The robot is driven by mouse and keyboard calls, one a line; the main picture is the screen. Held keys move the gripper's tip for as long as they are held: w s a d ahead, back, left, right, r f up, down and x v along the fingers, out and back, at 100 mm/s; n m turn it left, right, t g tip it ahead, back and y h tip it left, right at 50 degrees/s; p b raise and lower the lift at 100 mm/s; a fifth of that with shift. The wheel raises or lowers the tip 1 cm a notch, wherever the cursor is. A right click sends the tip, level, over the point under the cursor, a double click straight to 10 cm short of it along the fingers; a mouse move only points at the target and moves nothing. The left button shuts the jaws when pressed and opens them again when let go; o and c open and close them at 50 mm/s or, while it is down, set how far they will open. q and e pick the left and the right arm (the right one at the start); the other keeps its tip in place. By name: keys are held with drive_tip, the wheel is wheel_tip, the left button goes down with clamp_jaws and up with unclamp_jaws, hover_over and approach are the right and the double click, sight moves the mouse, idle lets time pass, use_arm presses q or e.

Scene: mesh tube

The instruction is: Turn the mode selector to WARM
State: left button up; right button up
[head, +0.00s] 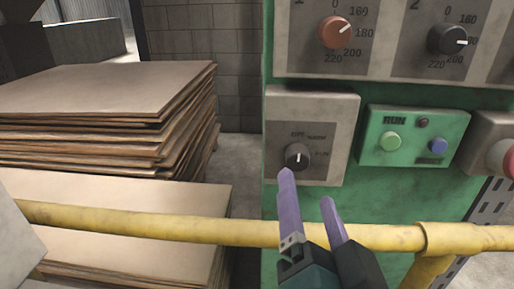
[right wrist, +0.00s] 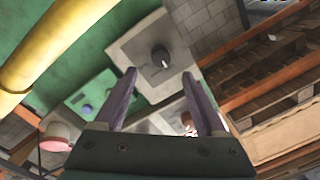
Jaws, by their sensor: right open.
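The mode selector (head: 297,156) is a dark round knob on a grey plate (head: 341,112) of the green machine. Its white mark points roughly upward, toward the OFF label; small WARM and RUN labels stand to its right. My right gripper (head: 307,187) is open and empty, its purple fingers just below and in front of the knob in the head view. In the right wrist view the knob (right wrist: 160,56) shows beyond and between the open fingertips (right wrist: 158,75); no contact can be seen. My left gripper is not in view.
A yellow rail (head: 160,223) crosses in front of the machine, behind my right fingers in the head view. A RUN box (head: 413,137) with green and blue buttons, a red button (head: 508,160) and orange (head: 335,31) and black dials (head: 447,39) are near. Sheet stacks (head: 100,95) stand left.

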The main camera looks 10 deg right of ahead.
sight(300, 163)
drive_tip(key=b+x, duration=0.1)
drive_tip(key=x, duration=0.5)
drive_tip(key=shift+w, duration=0.35)
drive_tip(key=shift+c, duration=0.3)
clamp_jaws()
